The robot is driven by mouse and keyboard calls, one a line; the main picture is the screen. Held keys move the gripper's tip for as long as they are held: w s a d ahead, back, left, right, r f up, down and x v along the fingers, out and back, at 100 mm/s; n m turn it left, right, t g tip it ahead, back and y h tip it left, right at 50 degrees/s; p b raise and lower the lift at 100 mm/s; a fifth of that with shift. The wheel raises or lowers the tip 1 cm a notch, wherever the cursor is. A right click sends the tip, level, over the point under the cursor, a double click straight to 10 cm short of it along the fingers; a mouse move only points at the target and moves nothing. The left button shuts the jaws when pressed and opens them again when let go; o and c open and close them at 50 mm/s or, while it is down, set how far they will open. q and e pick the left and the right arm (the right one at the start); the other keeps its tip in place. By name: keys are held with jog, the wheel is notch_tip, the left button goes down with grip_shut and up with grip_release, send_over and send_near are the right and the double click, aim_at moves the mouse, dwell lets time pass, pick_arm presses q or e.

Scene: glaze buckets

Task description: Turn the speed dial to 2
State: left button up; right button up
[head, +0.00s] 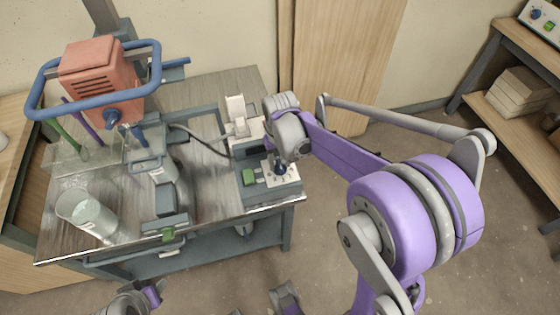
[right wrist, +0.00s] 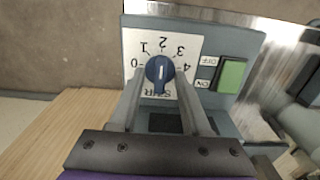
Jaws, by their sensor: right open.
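The speed dial (right wrist: 159,72) is a round blue knob on a white scale plate (right wrist: 187,47) marked 0 to 4. The white line on the knob stands roughly upright in the right wrist view, in line with the 2. My right gripper (right wrist: 160,82) is open, with one finger on each side of the knob. I cannot tell whether the fingers touch it. In the head view my right gripper (head: 280,164) is over the control box (head: 285,190) at the table's right front corner and largely hides the dial.
A green switch (right wrist: 232,75) marked ON and OFF sits beside the dial. On the table (head: 215,190) stand a glass beaker (head: 86,214) and an orange motor unit (head: 98,68) with a blue guard rail. A shelf (head: 515,115) stands at the right. Floor between is clear.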

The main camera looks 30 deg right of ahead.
aim_at(280, 164)
notch_tip(280, 164, up, 11)
jog(key=p, duration=0.1)
dwell(0.3)
dwell(0.4)
jog(key=s+a+n+t+p, duration=0.1)
jog(key=s+a+t+p, duration=0.1)
jog(key=s, duration=0.5)
jog(key=s+a+r+n+t+p, duration=0.1)
jog(key=s+a+t+p, duration=0.2)
jog(key=s+a+p, duration=0.2)
jog(key=s, duration=0.3)
jog(key=shift+s+r+n, duration=0.2)
jog(key=shift+r+n, duration=0.05)
jog(key=shift+n, duration=0.05)
dwell(1.1)
